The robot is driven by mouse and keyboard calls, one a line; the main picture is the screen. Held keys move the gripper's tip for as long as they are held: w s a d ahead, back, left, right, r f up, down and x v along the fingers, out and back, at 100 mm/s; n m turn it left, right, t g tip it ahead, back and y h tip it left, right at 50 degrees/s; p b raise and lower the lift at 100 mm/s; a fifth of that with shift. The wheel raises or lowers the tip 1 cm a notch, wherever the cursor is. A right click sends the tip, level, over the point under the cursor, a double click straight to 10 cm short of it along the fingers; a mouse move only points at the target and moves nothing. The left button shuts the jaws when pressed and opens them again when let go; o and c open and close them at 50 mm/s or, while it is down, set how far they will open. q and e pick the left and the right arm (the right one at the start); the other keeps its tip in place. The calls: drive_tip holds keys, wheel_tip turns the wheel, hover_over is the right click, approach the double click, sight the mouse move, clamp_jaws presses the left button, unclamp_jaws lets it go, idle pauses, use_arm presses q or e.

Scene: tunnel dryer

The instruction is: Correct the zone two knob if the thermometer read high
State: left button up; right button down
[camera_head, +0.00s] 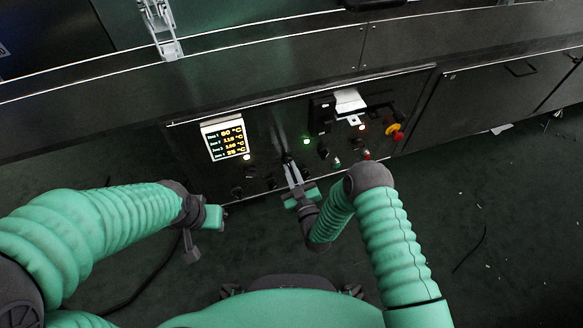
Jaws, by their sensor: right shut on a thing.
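The control panel (265,130) is on the dark front of the dryer. Its lit display (225,138) lists several zone temperatures; the top line looks like 60 °C, and the other digits are too small to read surely. My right gripper (289,162) reaches up to the panel, right of the display, and is shut on a small dark knob that its fingers mostly hide. Several other dark knobs (250,171) sit below the display. I cannot read the knob labels. My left gripper (198,228) hangs at the left, apart from the panel; its fingers are unclear.
A red and yellow emergency button (394,131) is at the panel's right, with small lit buttons (337,162) nearby. A black holder (322,114) with a white card (349,101) is above them. The dark green floor (500,220) is mostly clear, with a thin cable and scraps.

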use_arm(q)
drive_tip(key=shift+r, duration=0.15)
idle(0.3)
use_arm(e)
drive_tip(key=c, duration=1.5)
unclamp_jaws()
drive_tip(key=shift+o, duration=0.2)
